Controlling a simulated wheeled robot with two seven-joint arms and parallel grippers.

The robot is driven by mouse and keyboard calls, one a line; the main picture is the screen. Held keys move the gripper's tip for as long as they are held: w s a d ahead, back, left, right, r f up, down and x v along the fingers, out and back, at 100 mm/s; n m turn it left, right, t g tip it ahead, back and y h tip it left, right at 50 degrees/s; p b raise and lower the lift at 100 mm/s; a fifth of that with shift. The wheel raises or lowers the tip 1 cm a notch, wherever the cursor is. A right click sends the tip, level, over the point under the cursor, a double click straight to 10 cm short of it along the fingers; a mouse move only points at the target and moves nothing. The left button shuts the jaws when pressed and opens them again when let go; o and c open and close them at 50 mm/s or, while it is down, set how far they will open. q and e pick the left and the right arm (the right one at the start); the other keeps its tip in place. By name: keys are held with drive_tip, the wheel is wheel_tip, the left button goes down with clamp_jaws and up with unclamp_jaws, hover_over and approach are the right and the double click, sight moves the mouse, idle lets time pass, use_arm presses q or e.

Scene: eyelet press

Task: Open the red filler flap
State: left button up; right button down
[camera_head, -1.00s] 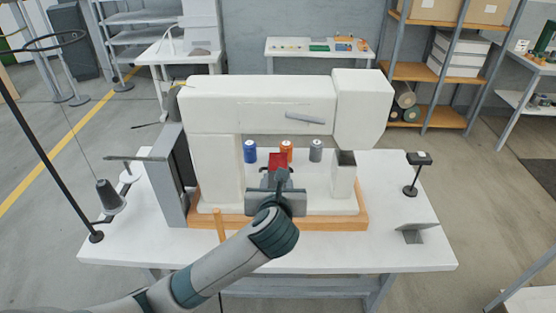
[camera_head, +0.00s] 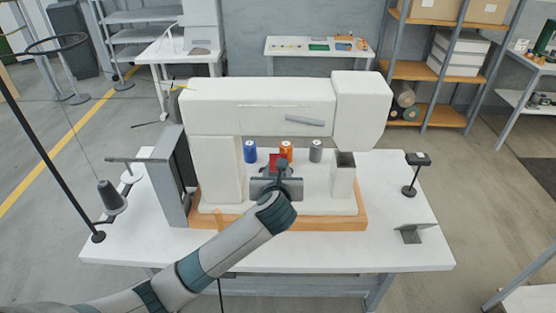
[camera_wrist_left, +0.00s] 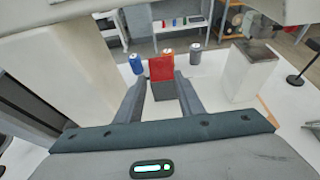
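The red filler flap (camera_head: 274,159) shows in the head view as a small red patch just beyond my left gripper, which partly hides it. In the left wrist view the flap (camera_wrist_left: 161,67) is a red panel above a dark grey block (camera_wrist_left: 165,91). My left gripper (camera_head: 277,171) reaches in under the white machine's arm. In the left wrist view its two fingers (camera_wrist_left: 160,82) are spread, one on either side of the flap and block. A gap shows on the left side; contact on the right cannot be told. My right gripper is in neither view.
The white press (camera_head: 258,102) arches over my gripper, with its column on the left and head on the right. Blue (camera_head: 250,151), orange (camera_head: 286,150) and grey (camera_head: 315,150) spools stand behind the flap.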

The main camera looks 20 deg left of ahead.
use_arm(q)
drive_tip(key=p+x, duration=0.1)
drive_tip(key=x, duration=0.8)
drive_tip(key=shift+p, duration=0.3)
drive_tip(key=shift+c, duration=0.7)
drive_tip(key=shift+f, duration=0.1)
clamp_jaws()
